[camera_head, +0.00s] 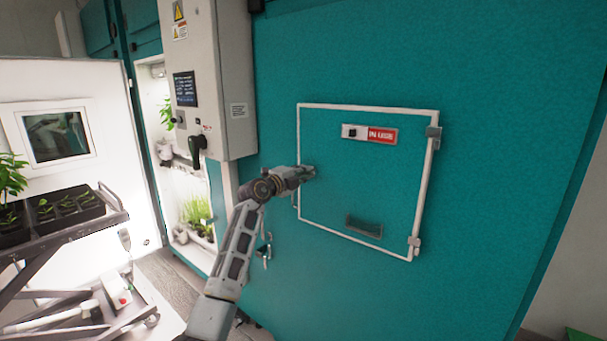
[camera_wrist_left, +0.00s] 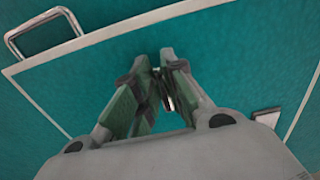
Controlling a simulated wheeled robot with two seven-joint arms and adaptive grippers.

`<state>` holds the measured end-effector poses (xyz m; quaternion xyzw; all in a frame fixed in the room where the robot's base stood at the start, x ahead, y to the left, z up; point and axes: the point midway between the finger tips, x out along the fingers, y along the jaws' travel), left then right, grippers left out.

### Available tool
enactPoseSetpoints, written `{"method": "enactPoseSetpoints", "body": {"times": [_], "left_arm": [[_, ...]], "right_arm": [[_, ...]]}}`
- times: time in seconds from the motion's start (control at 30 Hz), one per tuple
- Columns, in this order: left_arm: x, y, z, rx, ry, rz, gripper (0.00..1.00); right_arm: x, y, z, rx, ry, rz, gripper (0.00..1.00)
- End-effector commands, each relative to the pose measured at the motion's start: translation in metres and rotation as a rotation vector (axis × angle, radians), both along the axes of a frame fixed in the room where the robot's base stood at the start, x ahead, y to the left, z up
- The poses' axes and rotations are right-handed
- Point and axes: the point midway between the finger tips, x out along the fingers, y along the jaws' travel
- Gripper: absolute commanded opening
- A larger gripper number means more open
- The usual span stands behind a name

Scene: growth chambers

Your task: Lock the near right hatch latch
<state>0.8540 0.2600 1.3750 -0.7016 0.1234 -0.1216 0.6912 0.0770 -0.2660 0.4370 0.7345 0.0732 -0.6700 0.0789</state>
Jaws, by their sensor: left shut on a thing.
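The hatch (camera_head: 345,185) is a square teal panel with a white border in the teal chamber wall, and it looks closed flush. My left gripper (camera_head: 308,172) is at the hatch's left edge, in front of the border. In the left wrist view my left gripper (camera_wrist_left: 165,62) has its fingers close together, shut on a small part with a metallic glint (camera_wrist_left: 167,102). That part is mostly hidden by the fingers; it appears to be the hatch latch, but how far it is turned cannot be told. My right gripper is not in view.
The hatch has grey hinges (camera_head: 433,133) on its right, a red-and-white label (camera_head: 370,133) and a recessed pull (camera_head: 364,226). A grey control box (camera_head: 225,80) projects at upper left. A cart (camera_head: 65,228) with seedling trays stands at left.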

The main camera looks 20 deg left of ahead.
Motion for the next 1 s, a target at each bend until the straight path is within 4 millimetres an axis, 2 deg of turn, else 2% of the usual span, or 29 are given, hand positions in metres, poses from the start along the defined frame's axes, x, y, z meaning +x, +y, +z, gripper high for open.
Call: {"method": "enactPoseSetpoints", "body": {"times": [0.1, 0.13, 0.3, 0.73, 1.0], "left_arm": [[0.000, 0.000, -0.001, -0.002, 0.002, 0.000, 0.00], [0.000, 0.000, -0.001, -0.002, 0.002, 0.000, 0.15], [0.000, 0.000, -0.001, -0.001, 0.001, 0.000, 0.34], [-0.002, 0.001, 0.000, 0.000, 0.000, 0.000, 0.34], [-0.014, 0.006, -0.001, 0.000, 0.000, 0.000, 0.34]], "right_arm": [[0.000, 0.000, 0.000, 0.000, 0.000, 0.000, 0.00], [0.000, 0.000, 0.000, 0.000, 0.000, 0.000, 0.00], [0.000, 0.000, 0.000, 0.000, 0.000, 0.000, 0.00], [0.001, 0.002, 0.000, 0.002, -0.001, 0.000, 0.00], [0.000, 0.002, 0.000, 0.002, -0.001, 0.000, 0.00]]}}
